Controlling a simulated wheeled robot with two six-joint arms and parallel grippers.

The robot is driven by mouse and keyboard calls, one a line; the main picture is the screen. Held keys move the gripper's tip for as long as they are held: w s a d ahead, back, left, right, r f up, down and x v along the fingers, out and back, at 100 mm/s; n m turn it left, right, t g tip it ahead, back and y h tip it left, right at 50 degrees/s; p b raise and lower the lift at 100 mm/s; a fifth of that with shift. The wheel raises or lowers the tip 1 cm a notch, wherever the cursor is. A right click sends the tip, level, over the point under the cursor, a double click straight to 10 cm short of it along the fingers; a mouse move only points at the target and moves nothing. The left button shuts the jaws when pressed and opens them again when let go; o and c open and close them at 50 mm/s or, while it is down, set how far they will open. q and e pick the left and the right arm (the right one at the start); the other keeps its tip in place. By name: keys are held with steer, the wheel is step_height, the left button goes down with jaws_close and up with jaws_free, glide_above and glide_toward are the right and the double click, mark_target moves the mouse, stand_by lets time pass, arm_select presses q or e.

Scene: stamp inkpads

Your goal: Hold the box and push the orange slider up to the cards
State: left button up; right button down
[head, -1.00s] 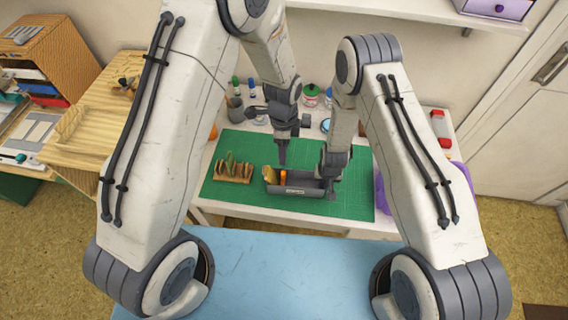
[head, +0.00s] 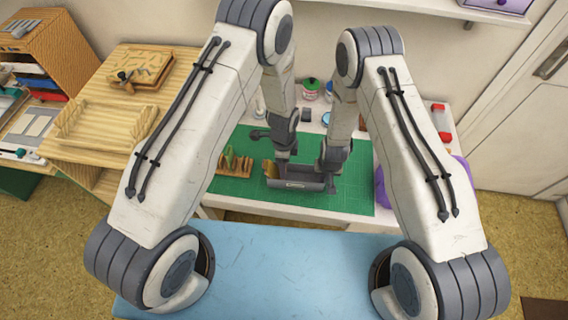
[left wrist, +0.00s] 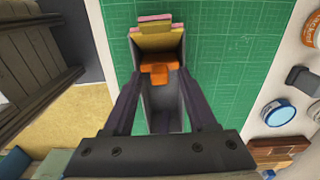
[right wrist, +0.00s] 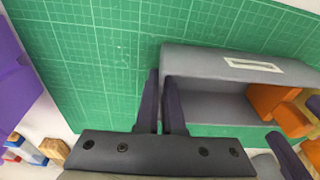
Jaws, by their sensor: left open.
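The grey box (head: 296,185) stands on the green mat, with yellow and pink cards (left wrist: 156,35) upright at one end. The orange slider (left wrist: 158,73) sits inside the box close to the cards; it also shows in the right wrist view (right wrist: 272,103). In the head view the slider is hidden behind my left gripper (head: 286,155). My left gripper (left wrist: 157,80) is open over the box, its fingers either side of the slider; contact is unclear. My right gripper (right wrist: 162,78) is closed on the end wall of the box away from the cards.
The green mat (head: 352,192) is clear in front of the box. A wooden rack (head: 235,166) with several items stands left of the box. Jars (head: 311,88) stand behind, and a purple object (head: 380,188) lies at the right.

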arm_select(q)
jaws_close()
stand_by(1.3)
